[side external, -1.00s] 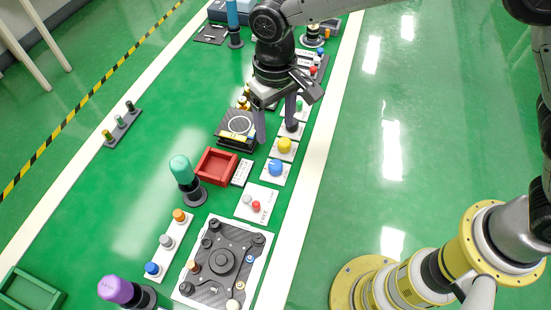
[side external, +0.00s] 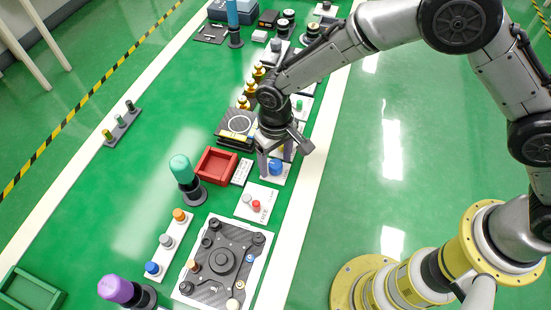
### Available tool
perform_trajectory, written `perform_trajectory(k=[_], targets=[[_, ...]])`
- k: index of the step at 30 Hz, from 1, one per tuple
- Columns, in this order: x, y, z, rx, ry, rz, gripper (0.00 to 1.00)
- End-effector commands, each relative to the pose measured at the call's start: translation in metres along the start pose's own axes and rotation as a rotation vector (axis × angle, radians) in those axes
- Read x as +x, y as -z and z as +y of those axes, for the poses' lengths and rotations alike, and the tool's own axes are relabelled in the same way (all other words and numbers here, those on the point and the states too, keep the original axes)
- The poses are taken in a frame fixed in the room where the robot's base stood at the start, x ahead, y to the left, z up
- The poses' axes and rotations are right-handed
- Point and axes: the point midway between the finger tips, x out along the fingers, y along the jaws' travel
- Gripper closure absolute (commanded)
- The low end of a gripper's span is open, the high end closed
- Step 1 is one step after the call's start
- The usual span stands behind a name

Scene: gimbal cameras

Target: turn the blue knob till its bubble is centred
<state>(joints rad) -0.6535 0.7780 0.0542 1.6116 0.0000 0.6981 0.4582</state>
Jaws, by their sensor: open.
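A blue knob (side external: 275,168) sits on a small white plate (side external: 270,180) in the row of plates along the right side of the green bench. My gripper (side external: 277,158) points down at this knob, with its fingers open. One finger shows just left of the knob and the other at its upper right. I cannot tell whether they touch it or how far above the plate they are. No bubble can be made out at this size. Another blue knob (side external: 152,268) stands on a white strip at lower left.
A white plate with a red and a grey button (side external: 256,206) lies just in front. A red tray (side external: 211,167) and a teal-topped post (side external: 181,168) stand to the left. A dark round-dial panel (side external: 222,262) is nearer. Plates behind are partly hidden by my arm.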

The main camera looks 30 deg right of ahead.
Motion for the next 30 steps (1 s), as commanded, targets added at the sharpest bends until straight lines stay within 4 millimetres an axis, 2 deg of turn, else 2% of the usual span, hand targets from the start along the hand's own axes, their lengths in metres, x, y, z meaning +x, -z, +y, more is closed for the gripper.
perform_trajectory(k=[7,8,19,30], targets=[[0.0008,0.0000,0.0000,0.000,0.000,0.000,0.28],[0.0008,0.0000,0.0000,0.000,0.000,0.000,0.32],[0.0003,0.0001,0.0000,0.000,0.000,0.000,0.98],[-0.0002,0.0004,-0.0001,-0.032,0.000,0.001,1.00]])
